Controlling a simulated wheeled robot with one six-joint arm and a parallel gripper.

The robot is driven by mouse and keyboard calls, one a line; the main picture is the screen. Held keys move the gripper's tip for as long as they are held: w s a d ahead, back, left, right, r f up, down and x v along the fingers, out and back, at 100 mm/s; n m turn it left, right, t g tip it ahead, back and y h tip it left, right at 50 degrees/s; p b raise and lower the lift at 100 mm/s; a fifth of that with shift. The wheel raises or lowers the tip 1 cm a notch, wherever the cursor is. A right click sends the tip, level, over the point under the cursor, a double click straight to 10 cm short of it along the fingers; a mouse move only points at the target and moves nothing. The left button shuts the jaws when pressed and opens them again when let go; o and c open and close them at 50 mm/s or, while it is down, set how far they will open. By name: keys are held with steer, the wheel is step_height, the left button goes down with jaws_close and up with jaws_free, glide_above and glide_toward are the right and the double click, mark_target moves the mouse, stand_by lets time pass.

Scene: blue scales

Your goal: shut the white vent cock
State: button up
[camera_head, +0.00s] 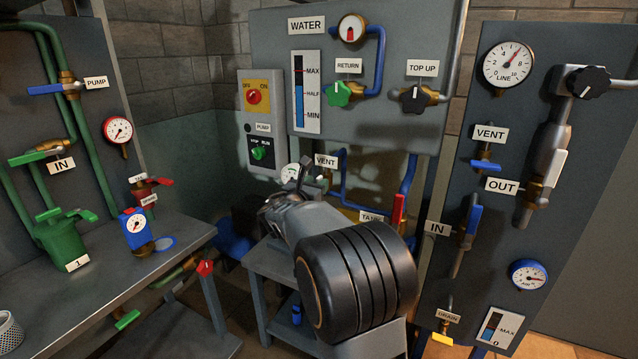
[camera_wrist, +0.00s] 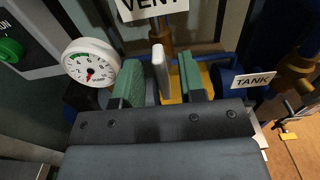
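The white vent cock's lever (camera_wrist: 161,74) shows in the wrist view below the VENT sign (camera_wrist: 152,8), in front of a brass body (camera_wrist: 160,36). My gripper (camera_wrist: 160,64) is open, with one green-padded finger on each side of the lever. A narrow gap shows on both sides, so neither finger seems to touch it. In the head view my gripper (camera_head: 302,182) is near the VENT sign (camera_head: 326,161) under the water panel. My dark wrist and forearm block much of that area, and I cannot make out the white lever there.
A small white gauge (camera_wrist: 91,63) is close left of my fingers. A TANK sign (camera_wrist: 247,79) and blue pipework are on the right. In the head view a red lever (camera_head: 398,212) stands right of my arm. The right panel has another VENT sign (camera_head: 489,134) with a blue lever (camera_head: 485,164).

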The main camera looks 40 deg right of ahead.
steer(key=shift+x, duration=1)
jaws_close()
